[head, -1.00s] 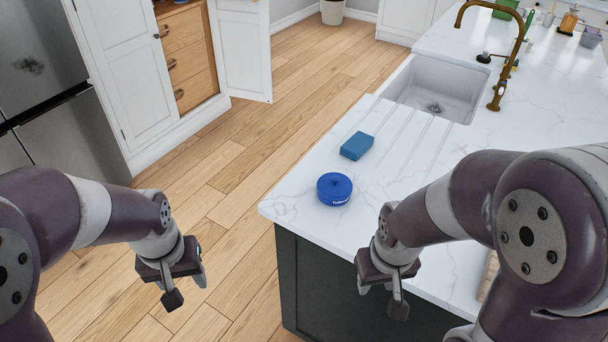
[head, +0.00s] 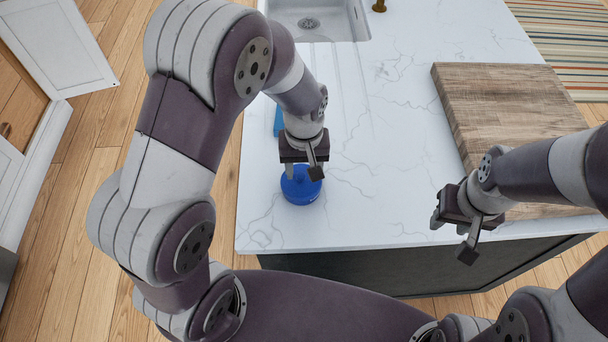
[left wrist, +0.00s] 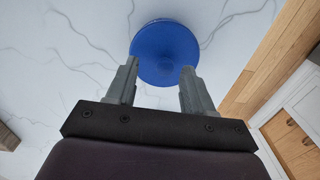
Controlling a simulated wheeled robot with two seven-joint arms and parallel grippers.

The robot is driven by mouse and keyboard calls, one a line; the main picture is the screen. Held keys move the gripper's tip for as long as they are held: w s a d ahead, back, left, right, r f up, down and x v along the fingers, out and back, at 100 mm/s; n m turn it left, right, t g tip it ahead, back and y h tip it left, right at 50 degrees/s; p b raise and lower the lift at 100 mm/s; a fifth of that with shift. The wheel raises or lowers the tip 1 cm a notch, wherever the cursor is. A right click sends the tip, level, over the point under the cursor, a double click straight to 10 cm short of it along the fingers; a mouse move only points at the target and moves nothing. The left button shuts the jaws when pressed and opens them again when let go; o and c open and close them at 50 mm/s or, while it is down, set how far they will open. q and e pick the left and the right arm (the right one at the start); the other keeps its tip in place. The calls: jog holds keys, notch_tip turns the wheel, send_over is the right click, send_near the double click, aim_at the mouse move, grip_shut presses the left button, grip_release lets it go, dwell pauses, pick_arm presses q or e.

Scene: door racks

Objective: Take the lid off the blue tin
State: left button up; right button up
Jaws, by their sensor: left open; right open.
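The blue tin (head: 299,194) stands upright on the white marble counter near its front left corner. My left gripper (head: 304,174) is open and empty, above and just behind the tin. In the left wrist view, the round blue lid (left wrist: 165,52) lies just beyond and between the open fingertips (left wrist: 158,66); I cannot tell whether they touch it. My right gripper (head: 455,238) is open and empty, near the counter's front edge at the right.
A blue block (head: 278,121) lies behind the tin, partly hidden by my left arm. A thick wooden board (head: 490,100) lies at the right. The sink (head: 312,18) is at the back. The marble counter (head: 385,170) is clear between tin and board.

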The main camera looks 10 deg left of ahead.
pick_arm(q)
jog(key=shift+s+d+f, duration=0.1)
jog(key=shift+s+f, duration=0.1)
jog(key=shift+f, duration=0.3)
jog(key=shift+a+f, duration=0.2)
jog(key=shift+a, duration=0.05)
jog(key=shift+w+a+f, duration=0.15)
jog(key=shift+w+a, duration=0.05)
jog(key=shift+a, duration=0.2)
jog(key=shift+c, duration=0.3)
jog(key=c, duration=0.5)
jog(key=shift+d, duration=0.25)
grip_shut()
jog(key=shift+s+d, duration=0.1)
jog(key=shift+a, duration=0.2)
jog(key=shift+r, duration=0.2)
